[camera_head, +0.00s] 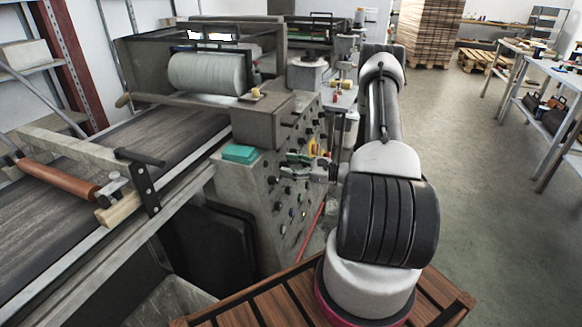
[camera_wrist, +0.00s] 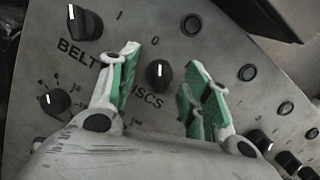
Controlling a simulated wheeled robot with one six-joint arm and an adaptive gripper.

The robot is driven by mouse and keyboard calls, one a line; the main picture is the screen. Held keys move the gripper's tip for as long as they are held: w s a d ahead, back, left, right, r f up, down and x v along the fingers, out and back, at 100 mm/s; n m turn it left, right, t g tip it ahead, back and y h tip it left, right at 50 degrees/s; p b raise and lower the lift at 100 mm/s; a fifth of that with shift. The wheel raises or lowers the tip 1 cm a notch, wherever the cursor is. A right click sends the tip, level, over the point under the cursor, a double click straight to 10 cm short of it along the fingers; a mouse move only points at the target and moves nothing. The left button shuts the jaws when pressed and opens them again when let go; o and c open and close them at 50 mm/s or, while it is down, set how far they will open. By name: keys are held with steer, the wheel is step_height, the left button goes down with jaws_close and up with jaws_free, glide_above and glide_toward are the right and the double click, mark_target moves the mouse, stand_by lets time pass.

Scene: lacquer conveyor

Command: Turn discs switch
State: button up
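The discs switch (camera_wrist: 158,73) is a black round knob with a white pointer line pointing roughly up in the wrist view. The printed word DISCS is just below it, partly covered by the left finger. My gripper (camera_wrist: 163,64) is open, with one green-padded finger on each side of the knob. Both fingers appear apart from it. In the head view, my gripper (camera_head: 295,164) is at the side face of the grey control panel (camera_head: 252,190). The discs switch cannot be made out there.
The belt knob (camera_wrist: 85,22) and a numbered dial (camera_wrist: 53,101) lie left of my gripper. Several buttons and black knobs (camera_wrist: 260,140) lie to the right. A conveyor belt (camera_head: 150,150) runs left of the panel. The floor (camera_head: 480,170) at the right is clear.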

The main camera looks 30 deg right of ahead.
steer(key=v, duration=1.2)
stand_by(0.3)
